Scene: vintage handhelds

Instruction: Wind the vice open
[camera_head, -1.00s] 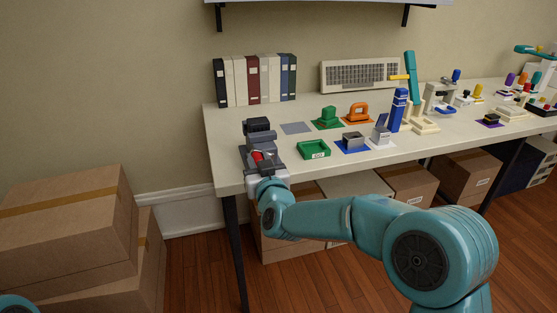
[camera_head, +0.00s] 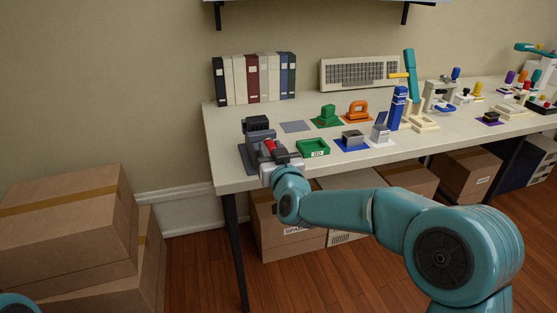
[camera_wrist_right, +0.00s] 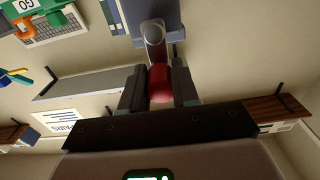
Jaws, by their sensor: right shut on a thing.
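The grey vice (camera_head: 256,125) stands at the left front corner of the bench, with a dark block at its top. Its crank ends in a red knob (camera_head: 269,146) on the near side. My right gripper (camera_head: 272,152) reaches in from the front and is shut on the red knob. In the right wrist view, the red knob (camera_wrist_right: 160,86) sits between the two dark fingers, with the grey crank arm (camera_wrist_right: 153,34) running from it to the vice body (camera_wrist_right: 190,22). The vice jaw gap cannot be made out. My left gripper is out of view.
A green tray (camera_head: 313,148) sits just right of the vice. A blue mat with a grey block (camera_head: 352,138), a green piece (camera_head: 328,113) and an orange piece (camera_head: 357,110) lie farther right. Binders (camera_head: 254,80) stand behind. Cardboard boxes (camera_head: 65,215) fill the left floor.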

